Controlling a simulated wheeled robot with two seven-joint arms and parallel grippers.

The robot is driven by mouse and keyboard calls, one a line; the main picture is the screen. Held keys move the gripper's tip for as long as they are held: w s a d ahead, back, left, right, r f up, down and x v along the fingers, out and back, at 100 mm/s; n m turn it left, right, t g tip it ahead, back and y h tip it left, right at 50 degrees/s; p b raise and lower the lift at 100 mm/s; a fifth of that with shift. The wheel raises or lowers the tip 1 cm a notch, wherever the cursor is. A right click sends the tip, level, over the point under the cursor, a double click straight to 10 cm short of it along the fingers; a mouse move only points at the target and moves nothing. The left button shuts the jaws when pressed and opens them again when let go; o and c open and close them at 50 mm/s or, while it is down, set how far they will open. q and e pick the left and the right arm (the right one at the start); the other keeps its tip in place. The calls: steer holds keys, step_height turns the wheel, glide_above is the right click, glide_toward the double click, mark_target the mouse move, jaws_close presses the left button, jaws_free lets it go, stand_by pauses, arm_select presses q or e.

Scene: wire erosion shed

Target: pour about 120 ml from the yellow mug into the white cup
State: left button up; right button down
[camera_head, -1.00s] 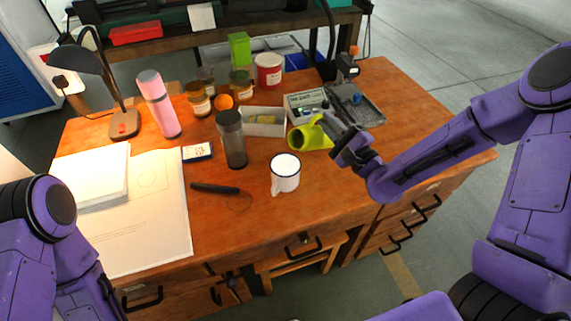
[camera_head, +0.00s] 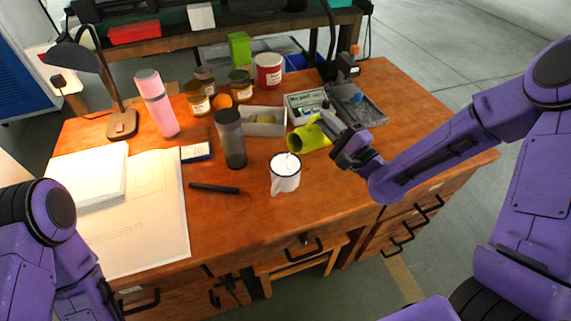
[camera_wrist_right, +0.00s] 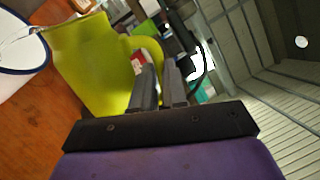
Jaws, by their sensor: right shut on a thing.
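The yellow mug (camera_head: 308,139) is a yellow-green mug tipped well over, its mouth facing left, above and right of the white cup. My right gripper (camera_head: 340,132) is shut on its handle; in the right wrist view the fingers (camera_wrist_right: 160,88) close at the handle of the mug (camera_wrist_right: 90,65). The white cup (camera_head: 285,178) stands upright on the desk with a dark rim, and partly shows in the wrist view (camera_wrist_right: 18,55). A thin, clear stream runs from the mug's lip to the cup's mouth. The level inside the cup is unclear. My left gripper is out of view.
On the wooden desk (camera_head: 330,205), a dark tumbler (camera_head: 230,140) stands left of the cup, and a black marker (camera_head: 214,188) lies in front of it. An open box (camera_head: 264,122) and a grey tray (camera_head: 362,108) sit behind. The desk's front is clear.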

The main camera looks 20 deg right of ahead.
steer(key=shift+a+r, duration=0.2)
steer(key=shift+s+a+r+n, duration=0.2)
steer(key=shift+a+r+n, duration=0.15)
steer(key=shift+n, duration=0.35)
stand_by(0.5)
steer(key=shift+a+r+n+y, duration=0.25)
steer(key=shift+r+n+y, duration=0.1)
steer(key=shift+n, duration=0.35)
stand_by(0.7)
steer(key=d+f+m, duration=0.2)
steer(key=shift+w+d+m, duration=0.15)
steer(key=shift+w+m, duration=0.2)
steer(key=shift+m, duration=0.05)
steer(key=shift+w+d+r+m+h+p, duration=0.2)
steer(key=shift+r+m+h+p, duration=0.45)
steer(key=shift+m+p, duration=0.5)
steer(key=shift+d+f, duration=0.2)
steer(key=shift+f, duration=0.55)
steer(key=shift+f+m+h, duration=0.3)
steer(key=shift+f+m, duration=0.15)
steer(key=shift+m, duration=0.4)
